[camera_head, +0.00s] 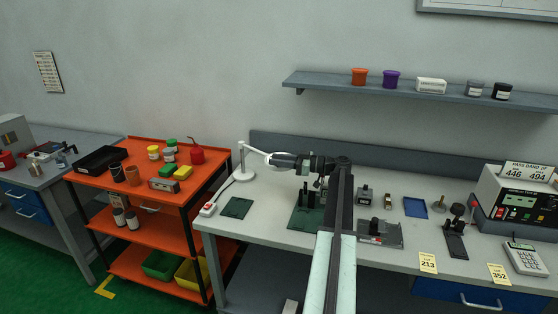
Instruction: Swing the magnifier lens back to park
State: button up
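The magnifier stands at the back left of the bench, with a white base and post (243,170). Its thin white arm reaches right from the post top to a white-rimmed lens (268,157). My dark gripper (278,160) points left and overlaps the lens in the picture, hiding much of it. The fingertips are too small and dark to tell whether they are open or touch the rim. No parking mark for the lens can be made out.
A dark green pad (237,208) lies on the bench (265,225) in front of the magnifier, beside a white power strip (208,209). A dark green fixture (306,211) stands below my forearm. An orange cart (135,189) is at left; a meter (515,195) stands at right.

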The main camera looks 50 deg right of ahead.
jog(key=shift+o, duration=0.4)
jog(key=shift+w, duration=0.15)
jog(key=v, duration=0.7)
jog(key=shift+s, duration=0.4)
